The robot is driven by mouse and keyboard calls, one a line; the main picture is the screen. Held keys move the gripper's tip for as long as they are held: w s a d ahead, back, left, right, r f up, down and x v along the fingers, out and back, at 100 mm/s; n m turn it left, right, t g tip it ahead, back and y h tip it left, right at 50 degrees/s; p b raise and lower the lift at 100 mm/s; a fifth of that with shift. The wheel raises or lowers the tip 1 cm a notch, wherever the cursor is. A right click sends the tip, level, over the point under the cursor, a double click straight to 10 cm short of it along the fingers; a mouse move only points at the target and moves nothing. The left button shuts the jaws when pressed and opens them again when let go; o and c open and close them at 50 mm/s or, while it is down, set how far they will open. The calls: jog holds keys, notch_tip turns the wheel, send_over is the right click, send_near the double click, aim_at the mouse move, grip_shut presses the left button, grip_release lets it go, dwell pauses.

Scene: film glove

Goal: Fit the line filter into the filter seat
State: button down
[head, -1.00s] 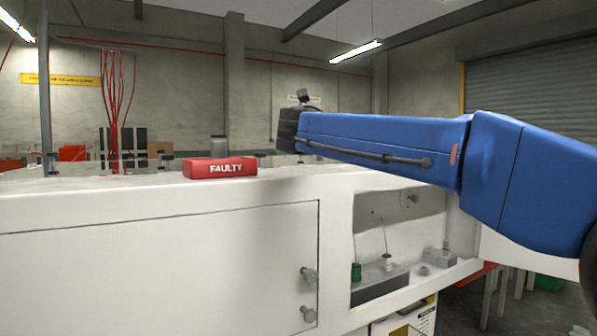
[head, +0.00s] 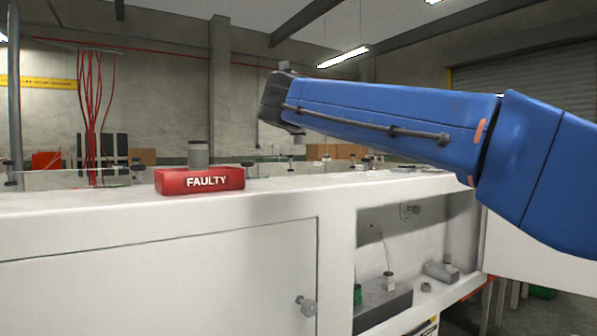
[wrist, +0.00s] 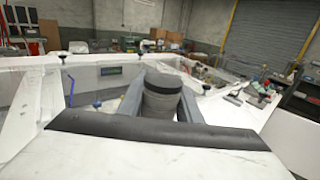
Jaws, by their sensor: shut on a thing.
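In the wrist view, my gripper (wrist: 160,88) is shut on a grey cylinder with a darker top band, which looks like the line filter (wrist: 161,104). One finger lies on each side of it. It stands out beyond the dark edge of my wrist, above a white surface; any gap beneath it is hidden. In the head view, my dark wrist end is above the white machine top, and the fingers and held filter cannot be made out. I cannot pick out the filter seat for certain in either view.
A red box marked FAULTY (head: 200,181) sits on the white machine top, with a grey canister (head: 198,154) behind it. Below at right, an open recess holds a green bottle (head: 357,294), a white-topped bottle (head: 389,282) and a grey block (head: 441,271). Knobbed posts stand along the machine top.

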jog(key=shift+f, duration=4.25)
jog(key=shift+f, duration=0.45)
jog(key=c, duration=1.3)
grip_release()
jog(key=shift+s+r, duration=0.2)
jog(key=shift+r, duration=0.1)
jog(key=s, duration=1)
jog(key=s+a+r, duration=0.1)
jog(key=s, duration=0.4)
jog(key=shift+s+r, duration=0.1)
jog(key=shift+s, duration=0.95)
